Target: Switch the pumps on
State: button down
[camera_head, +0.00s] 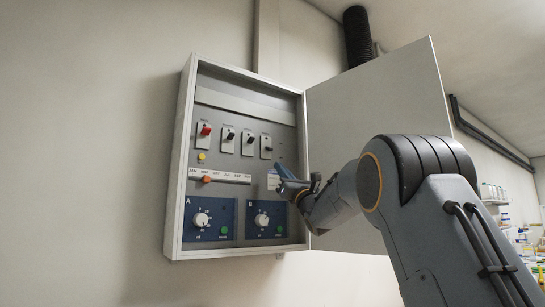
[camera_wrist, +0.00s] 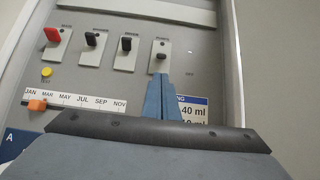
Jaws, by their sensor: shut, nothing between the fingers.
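An open wall cabinet (camera_head: 186,150) holds a row of four toggle switches. The leftmost switch (camera_head: 206,130) has a red lever, and it also shows in the wrist view (camera_wrist: 52,36). Two switches with black levers (camera_wrist: 92,38) (camera_wrist: 127,43) follow. The rightmost switch (camera_wrist: 161,56) has a small dark lever on a pale plate; its label is too small to read surely. My gripper (camera_wrist: 162,80) is shut and empty, its tips just below the rightmost switch's plate. It also shows in the head view (camera_head: 278,171). Whether the tips touch the plate cannot be told.
Below the switches are a yellow button (camera_wrist: 47,72), a month scale (camera_wrist: 85,101) with an orange slider (camera_wrist: 37,105), and two blue dial panels (camera_head: 200,232) (camera_head: 276,233). A sticker (camera_wrist: 193,110) sits right of my fingers. The cabinet door (camera_head: 390,90) stands open at right, beside my arm.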

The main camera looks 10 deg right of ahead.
aim_at(269, 148)
jog(key=p+x, duration=0.3)
jog(key=x, duration=0.4)
jog(key=shift+r+p, duration=0.15)
jog(key=shift+p, duration=0.25)
